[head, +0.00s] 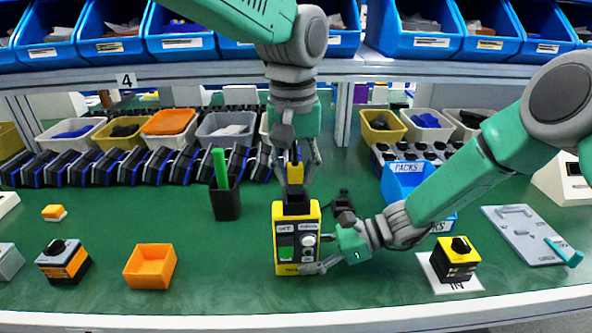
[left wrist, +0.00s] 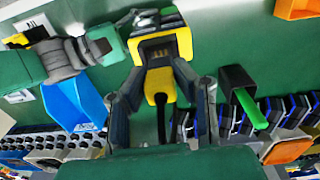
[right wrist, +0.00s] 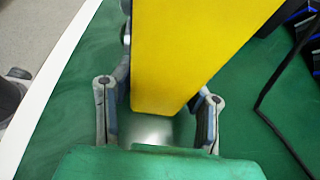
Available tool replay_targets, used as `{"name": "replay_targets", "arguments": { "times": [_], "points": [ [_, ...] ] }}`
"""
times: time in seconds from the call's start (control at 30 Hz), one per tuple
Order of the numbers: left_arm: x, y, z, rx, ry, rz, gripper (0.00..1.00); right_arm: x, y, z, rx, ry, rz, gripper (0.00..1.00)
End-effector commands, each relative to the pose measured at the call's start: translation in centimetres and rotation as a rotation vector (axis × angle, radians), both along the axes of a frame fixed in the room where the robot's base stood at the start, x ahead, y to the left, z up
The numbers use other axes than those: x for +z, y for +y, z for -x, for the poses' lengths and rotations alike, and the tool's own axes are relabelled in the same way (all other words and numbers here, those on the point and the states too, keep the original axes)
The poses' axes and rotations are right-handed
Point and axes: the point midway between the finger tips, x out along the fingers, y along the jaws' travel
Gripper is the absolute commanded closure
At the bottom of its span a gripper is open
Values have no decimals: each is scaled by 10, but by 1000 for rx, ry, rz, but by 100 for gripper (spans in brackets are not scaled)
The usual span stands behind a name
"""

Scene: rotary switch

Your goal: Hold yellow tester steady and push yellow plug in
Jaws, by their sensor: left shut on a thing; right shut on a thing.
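The yellow tester (head: 278,240) stands upright on the green table in the head view, with its label, knob and dark top facing me. My right gripper (head: 318,254) is shut on its right side; the right wrist view shows the tester's yellow body (right wrist: 180,50) between both fingers (right wrist: 158,105). My left gripper (head: 298,172) is above the tester, pointing down, shut on the yellow plug (head: 294,175). In the left wrist view the plug (left wrist: 158,85) lies between the fingers, in line with the tester's dark socket (left wrist: 157,52). I cannot tell whether plug and socket touch.
A black cup (head: 226,203) with a green stick stands left of the tester. An orange tray (head: 150,267) is further left. A blue PACKS bin (head: 402,182) and a yellow-black switch box (head: 455,259) are to the right. Rows of dark devices line the back.

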Motion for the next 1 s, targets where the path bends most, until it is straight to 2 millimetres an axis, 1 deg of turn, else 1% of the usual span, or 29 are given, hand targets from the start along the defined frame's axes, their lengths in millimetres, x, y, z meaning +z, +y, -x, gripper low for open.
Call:
{"name": "replay_targets", "arguments": {
  "times": [1.0],
  "points": [
    [-26,-1,0,-1,0,0,100,0,0,0,0,0,0,89]
  ]
}}
